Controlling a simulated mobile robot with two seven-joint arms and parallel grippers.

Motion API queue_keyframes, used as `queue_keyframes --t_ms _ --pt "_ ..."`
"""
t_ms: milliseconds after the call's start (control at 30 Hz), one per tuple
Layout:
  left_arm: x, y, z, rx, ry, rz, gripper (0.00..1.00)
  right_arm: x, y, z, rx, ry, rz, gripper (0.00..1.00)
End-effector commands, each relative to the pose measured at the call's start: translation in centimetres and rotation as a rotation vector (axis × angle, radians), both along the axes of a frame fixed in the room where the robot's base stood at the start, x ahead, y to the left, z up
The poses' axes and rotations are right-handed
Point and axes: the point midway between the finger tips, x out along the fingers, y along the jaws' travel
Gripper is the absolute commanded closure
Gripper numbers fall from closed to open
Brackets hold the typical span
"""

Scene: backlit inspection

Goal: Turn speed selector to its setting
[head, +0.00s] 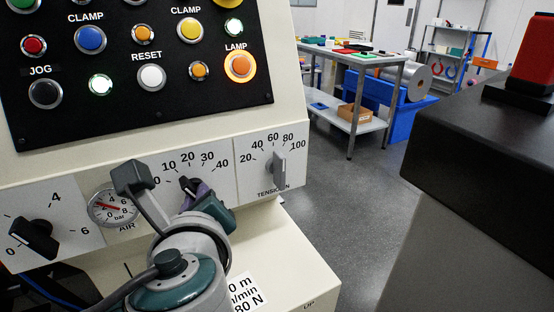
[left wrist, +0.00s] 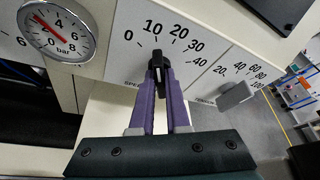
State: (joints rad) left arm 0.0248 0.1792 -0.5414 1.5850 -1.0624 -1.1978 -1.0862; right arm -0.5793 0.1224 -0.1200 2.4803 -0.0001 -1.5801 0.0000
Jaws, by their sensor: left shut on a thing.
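The speed selector (head: 187,183) is a black bar knob on a white plate with a scale from 0 to 40. In the left wrist view the knob (left wrist: 157,65) points up, roughly towards the 10 mark. My left gripper (head: 194,190) has purple fingers and is shut on this knob. In the left wrist view the fingers (left wrist: 159,80) stand on either side of the knob and touch it. In the head view my wrist and fingers hide part of the knob and of its label.
An air gauge (head: 113,206) and another black knob (head: 34,238) sit left of the selector. A grey tension knob (head: 279,168) sits close to its right. Above is a black button panel (head: 130,115). A dark block (head: 480,130) with a red top part stands at the right.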

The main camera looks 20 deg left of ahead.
Motion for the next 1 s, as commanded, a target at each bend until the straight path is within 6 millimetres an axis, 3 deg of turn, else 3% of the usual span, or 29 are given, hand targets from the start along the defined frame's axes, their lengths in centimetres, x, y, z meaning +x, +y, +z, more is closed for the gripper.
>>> queue_keyframes --t_ms 267,700,1000 --pt "0.0 0.0 0.2 0.011 0.013 0.000 1.00 0.0 0.0 0.4 0.001 0.001 -0.001 0.50" --pt "0.1 -0.1 0.5 0.171 0.202 0.001 1.00 -0.1 0.1 4.1 0.005 0.002 -0.003 0.50" --pt "0.2 -0.2 0.3 0.288 0.335 0.000 1.00 -0.1 0.1 5.4 0.004 0.002 -0.003 0.50"
